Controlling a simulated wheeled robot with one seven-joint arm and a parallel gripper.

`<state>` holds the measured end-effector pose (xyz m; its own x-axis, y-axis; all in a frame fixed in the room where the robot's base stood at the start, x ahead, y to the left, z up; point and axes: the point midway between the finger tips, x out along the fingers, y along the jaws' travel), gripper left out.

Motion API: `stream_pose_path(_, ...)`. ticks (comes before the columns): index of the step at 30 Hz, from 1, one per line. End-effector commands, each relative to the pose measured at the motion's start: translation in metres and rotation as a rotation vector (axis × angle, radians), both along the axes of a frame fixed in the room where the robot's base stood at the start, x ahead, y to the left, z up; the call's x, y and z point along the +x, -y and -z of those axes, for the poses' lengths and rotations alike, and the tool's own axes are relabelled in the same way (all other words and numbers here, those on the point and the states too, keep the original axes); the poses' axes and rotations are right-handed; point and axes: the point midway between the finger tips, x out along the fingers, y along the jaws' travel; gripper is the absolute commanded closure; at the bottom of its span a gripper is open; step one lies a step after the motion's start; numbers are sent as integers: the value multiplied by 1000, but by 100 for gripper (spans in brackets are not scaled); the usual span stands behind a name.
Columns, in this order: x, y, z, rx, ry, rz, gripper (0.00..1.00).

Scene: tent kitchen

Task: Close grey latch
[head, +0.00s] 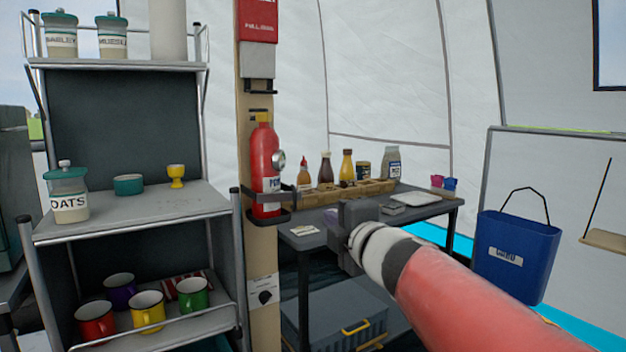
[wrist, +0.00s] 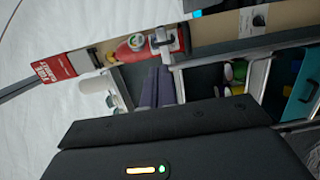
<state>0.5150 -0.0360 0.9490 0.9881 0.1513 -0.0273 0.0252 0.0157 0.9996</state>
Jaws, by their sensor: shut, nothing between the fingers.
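A red fire extinguisher (head: 265,160) stands upright in a dark bracket on a beige post. My gripper (head: 338,222) is shut and empty, to the right of the extinguisher near the strap's outer end. I cannot tell whether it touches the strap.
A metal shelf rack (head: 130,215) with jars and mugs stands on the left. A dark table (head: 415,208) with bottles and a wooden tray is behind my gripper. A blue bin (head: 515,250) is at right, and a grey box (head: 335,315) sits below the table.

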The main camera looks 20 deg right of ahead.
Motion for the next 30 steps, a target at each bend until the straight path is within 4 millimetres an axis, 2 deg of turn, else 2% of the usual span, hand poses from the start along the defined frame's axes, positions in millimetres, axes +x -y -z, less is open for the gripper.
stream_pose_path(4, 1, -11, 3, 10, -13, -57, 100)
stream_pose_path(7, 12, -13, 6, 11, -13, -59, 100)
stream_pose_path(21, 105, -33, 9, 11, -12, -58, 100)
stream_pose_path(25, 122, -36, 9, 10, -11, -57, 100)
stream_pose_path(30, 133, -39, 8, 11, -10, -57, 100)
